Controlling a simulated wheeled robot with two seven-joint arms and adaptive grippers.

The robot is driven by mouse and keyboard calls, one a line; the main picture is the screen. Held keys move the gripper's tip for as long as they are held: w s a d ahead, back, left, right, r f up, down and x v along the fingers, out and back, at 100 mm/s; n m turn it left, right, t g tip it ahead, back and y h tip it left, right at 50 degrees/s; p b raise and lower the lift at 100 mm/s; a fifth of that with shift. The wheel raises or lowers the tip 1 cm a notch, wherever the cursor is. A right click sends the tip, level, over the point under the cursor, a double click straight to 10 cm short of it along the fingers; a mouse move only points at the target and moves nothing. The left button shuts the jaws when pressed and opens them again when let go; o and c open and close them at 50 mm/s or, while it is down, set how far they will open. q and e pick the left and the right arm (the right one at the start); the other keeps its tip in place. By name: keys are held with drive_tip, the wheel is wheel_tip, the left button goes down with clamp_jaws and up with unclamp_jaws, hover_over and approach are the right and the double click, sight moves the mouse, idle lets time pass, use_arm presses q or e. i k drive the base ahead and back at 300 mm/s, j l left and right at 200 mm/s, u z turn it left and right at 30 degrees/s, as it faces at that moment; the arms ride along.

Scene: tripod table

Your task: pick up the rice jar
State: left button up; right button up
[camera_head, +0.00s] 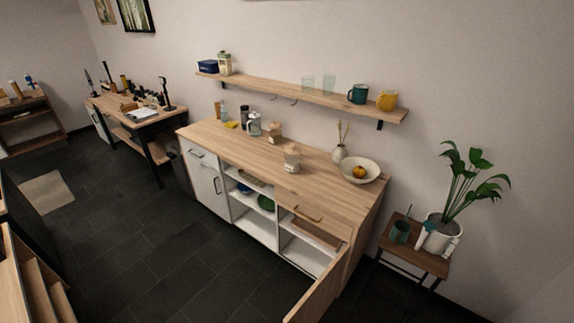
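Two clear jars stand on the wooden counter (235,143). The nearer jar (292,158) has pale contents and stands upright near the middle of the counter. The farther jar (274,133) stands behind it and to the left, with tan contents. A pale canister (225,64) stands on the wall shelf at the left end. No label is readable, so I cannot tell for sure which one is the rice jar; the nearer one looks palest. Neither of my grippers is in view.
A French press (253,125) stands left of the jars. A vase (339,152) and a bowl (372,176) with a yellow item stand to the right. The wall shelf (300,95) hangs above. An open wooden door (318,295) juts out at the cabinet's right. Dark floor (165,255) is free in front.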

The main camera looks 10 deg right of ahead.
sight(292, 164)
drive_tip(key=i+j+z, duration=0.1)
drive_tip(key=j+z, duration=0.15)
drive_tip(key=j, duration=1)
drive_tip(key=i+j, duration=0.15)
drive_tip(key=i+j+z, duration=0.1)
drive_tip(key=j, duration=0.3)
drive_tip(key=i+j+z, duration=0.1)
drive_tip(key=j, duration=0.2)
drive_tip(key=i+j+z, duration=0.2)
drive_tip(key=i+j, duration=0.3)
drive_tip(key=i+j+z, duration=0.15)
drive_tip(key=i+j, duration=0.5)
drive_tip(key=i+j+z, duration=0.2)
drive_tip(key=i+j, duration=0.35)
drive_tip(key=j, duration=0.1)
